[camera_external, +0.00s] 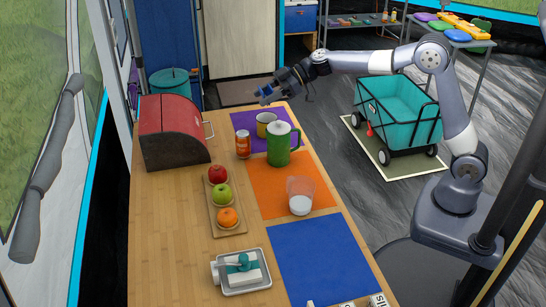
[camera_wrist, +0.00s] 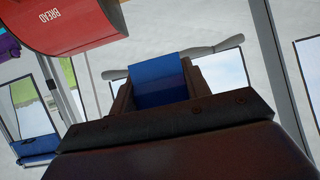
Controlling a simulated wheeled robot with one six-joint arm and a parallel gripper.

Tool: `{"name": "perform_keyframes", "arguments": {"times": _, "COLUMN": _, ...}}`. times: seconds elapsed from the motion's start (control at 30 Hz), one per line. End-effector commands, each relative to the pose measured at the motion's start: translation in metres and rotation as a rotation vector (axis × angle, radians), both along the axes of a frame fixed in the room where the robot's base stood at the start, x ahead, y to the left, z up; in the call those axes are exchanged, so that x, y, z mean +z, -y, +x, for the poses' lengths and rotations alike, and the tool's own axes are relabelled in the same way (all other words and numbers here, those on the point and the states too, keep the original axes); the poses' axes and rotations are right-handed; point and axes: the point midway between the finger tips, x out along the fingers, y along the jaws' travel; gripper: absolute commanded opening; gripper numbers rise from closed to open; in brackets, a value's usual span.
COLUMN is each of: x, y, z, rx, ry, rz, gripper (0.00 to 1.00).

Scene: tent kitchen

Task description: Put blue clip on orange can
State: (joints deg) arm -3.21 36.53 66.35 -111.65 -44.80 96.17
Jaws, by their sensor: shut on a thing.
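The orange can (camera_external: 243,144) stands upright near the far end of the wooden table, on or beside the left edge of the purple mat. My gripper (camera_external: 267,93) is raised in the air near the far end of the table, above and right of the can in the picture, apart from it. It is shut on the blue clip (camera_wrist: 158,82), which shows as a flat blue piece between the fingers in the wrist view. In the external view the clip is small and dark. The can is not visible in the wrist view.
A fruit tray (camera_external: 226,226), a clear cup (camera_external: 300,197) and a blue mat (camera_external: 318,262) lie nearer.

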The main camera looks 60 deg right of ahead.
Motion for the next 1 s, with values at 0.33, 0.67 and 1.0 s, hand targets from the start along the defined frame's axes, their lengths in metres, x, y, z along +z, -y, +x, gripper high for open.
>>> {"name": "perform_keyframes", "arguments": {"times": 0.33, "x": 0.03, "y": -0.023, "z": 0.035, "rx": 0.25, "ry": -0.005, "rz": -0.005, "gripper": 0.24}}
{"name": "perform_keyframes", "arguments": {"times": 0.67, "x": 0.006, "y": -0.017, "z": 0.071, "rx": 0.39, "ry": -0.009, "rz": -0.009, "gripper": 0.24}}
{"name": "perform_keyframes", "arguments": {"times": 1.0, "x": -0.056, "y": 0.02, "z": 0.111, "rx": 0.37, "ry": -0.013, "rz": -0.015, "gripper": 0.24}}
